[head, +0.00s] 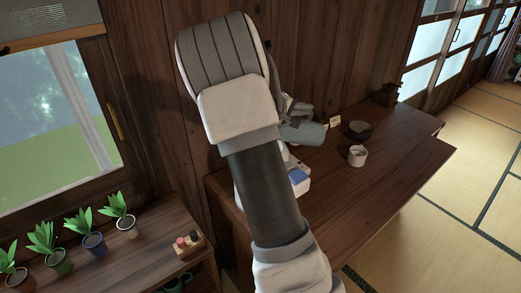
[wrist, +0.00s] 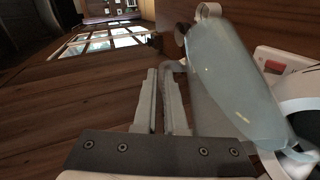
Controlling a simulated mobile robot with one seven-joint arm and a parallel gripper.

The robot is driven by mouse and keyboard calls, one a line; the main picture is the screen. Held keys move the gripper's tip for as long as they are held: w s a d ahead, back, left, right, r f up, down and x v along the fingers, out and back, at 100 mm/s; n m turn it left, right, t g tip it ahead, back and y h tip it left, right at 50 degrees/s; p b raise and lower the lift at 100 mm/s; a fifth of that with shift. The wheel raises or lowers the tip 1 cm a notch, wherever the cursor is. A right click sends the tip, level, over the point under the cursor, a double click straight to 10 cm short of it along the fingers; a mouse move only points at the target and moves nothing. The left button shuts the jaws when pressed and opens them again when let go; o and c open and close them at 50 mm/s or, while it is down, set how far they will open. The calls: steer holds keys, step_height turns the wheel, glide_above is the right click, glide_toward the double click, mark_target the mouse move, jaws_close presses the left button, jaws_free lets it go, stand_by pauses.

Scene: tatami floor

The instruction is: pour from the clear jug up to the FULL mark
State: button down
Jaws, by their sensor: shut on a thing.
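My gripper (wrist: 160,103) is shut on the handle of the clear jug, whose bluish see-through body (wrist: 232,85) fills the right of the wrist view. In the head view the jug (head: 304,133) shows just right of my forearm, held over the wooden counter and tilted well over. A small white cup (head: 357,155) stands on the counter, to the right of the jug and nearer the front. No FULL mark can be made out, and I cannot tell the liquid level in the jug. My arm hides part of the gripper in the head view.
A white appliance (head: 299,181) with a blue patch is partly behind my arm. Potted plants (head: 92,241) line a lower shelf at left. The counter's right front is clear.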

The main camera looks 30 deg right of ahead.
steer(key=shift+w+a+r+h, duration=0.1)
steer(key=shift+a+r+h, duration=0.3)
steer(key=shift+r, duration=0.1)
stand_by(1.3)
steer(key=shift+w+a, duration=0.1)
steer(key=shift+a, duration=0.1)
stand_by(0.8)
